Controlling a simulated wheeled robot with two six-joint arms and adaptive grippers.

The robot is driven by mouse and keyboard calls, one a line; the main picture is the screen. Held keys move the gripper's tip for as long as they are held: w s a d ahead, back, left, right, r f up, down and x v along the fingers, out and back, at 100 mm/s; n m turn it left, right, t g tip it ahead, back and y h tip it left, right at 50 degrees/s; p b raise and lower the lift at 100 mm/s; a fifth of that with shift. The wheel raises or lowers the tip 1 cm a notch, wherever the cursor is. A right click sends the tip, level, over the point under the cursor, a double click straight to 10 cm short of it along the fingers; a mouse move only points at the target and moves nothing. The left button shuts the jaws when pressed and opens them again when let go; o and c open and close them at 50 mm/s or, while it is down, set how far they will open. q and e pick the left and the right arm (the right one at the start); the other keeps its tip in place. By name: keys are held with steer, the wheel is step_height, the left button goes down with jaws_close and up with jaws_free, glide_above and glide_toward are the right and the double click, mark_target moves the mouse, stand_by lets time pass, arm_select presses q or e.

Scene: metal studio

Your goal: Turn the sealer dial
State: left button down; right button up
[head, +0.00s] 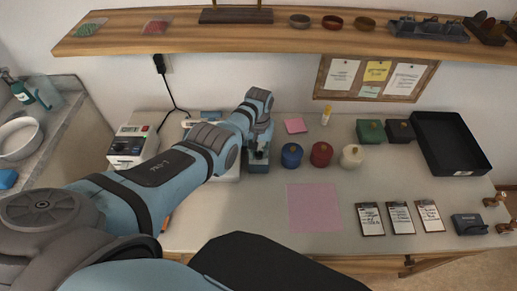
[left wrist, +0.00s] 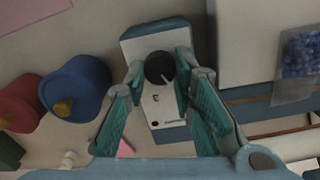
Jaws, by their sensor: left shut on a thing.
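The sealer's blue control box (left wrist: 158,28) has a light front panel and a round black dial (left wrist: 157,66) with a pale pointer line, which slants in the left wrist view. My left gripper (left wrist: 162,74) has its green-padded fingers on either side of the dial, shut on it. In the head view my left gripper (head: 258,148) reaches down over the box, and the dial is hidden behind it. My right gripper is not in either view.
A clear bag of blue beads (left wrist: 299,60) lies by the sealer. Blue (head: 291,155), red (head: 321,154) and cream (head: 352,156) jars stand close to the right. A white device (head: 130,147) stands left. A pink sheet (head: 314,208) lies in front; a shelf (head: 250,42) runs above.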

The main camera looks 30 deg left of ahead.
mark_target(260, 153)
arm_select(q)
steer(key=m, duration=0.5)
steer(key=shift+s+d+f+m, duration=0.1)
steer(key=shift+m, duration=0.2)
steer(key=m, duration=0.4)
steer(key=shift+m+p, duration=0.3)
steer(key=shift+m, duration=0.1)
steer(key=shift+s+d, duration=0.1)
steer(key=c, duration=1.3)
jaws_free()
steer(key=shift+c, duration=0.2)
steer(key=shift+w, duration=0.2)
steer(key=shift+r, duration=0.3)
step_height(260, 153, up, 12)
steer(key=shift+f, duration=0.25)
